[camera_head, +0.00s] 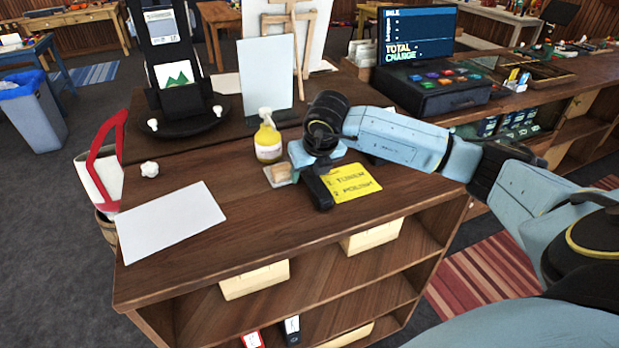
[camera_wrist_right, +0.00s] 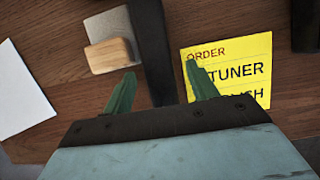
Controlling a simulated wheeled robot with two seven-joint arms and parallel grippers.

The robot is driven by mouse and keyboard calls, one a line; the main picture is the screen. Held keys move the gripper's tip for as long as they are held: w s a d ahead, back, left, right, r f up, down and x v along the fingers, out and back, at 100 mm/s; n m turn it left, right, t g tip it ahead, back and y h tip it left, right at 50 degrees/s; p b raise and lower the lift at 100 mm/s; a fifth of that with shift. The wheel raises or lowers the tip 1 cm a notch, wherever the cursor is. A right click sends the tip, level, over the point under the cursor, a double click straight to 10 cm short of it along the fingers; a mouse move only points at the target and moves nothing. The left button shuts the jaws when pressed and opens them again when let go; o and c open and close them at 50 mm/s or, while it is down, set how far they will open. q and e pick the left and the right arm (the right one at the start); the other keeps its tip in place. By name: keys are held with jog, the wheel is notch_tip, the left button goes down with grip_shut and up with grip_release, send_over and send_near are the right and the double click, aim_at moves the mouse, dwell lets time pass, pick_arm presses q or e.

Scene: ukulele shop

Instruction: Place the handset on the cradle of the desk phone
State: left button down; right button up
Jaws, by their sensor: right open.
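A long black bar, which looks like the handset (camera_wrist_right: 150,45), lies between the two green fingertips of my right gripper (camera_wrist_right: 157,72) in the right wrist view. The fingers stand apart on either side of it, with gaps visible. In the head view my right gripper (camera_head: 314,160) points down over the counter, and the black handset (camera_head: 319,192) shows below it, its front end towards the counter's front edge. I cannot make out the phone's cradle; a dark object (camera_wrist_right: 306,25) at the upper right of the wrist view may be part of it. My left gripper is not in view.
A yellow order note (camera_head: 352,183) lies right of the handset. A wooden block (camera_wrist_right: 108,55) on a grey plate (camera_wrist_right: 108,25) sits left of it. The counter's front (camera_head: 260,235) is clear.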

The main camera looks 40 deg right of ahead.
jog(key=shift+c, duration=0.2)
dwell(0.3)
jog(key=c, duration=1)
jog(key=shift+c, duration=1.1)
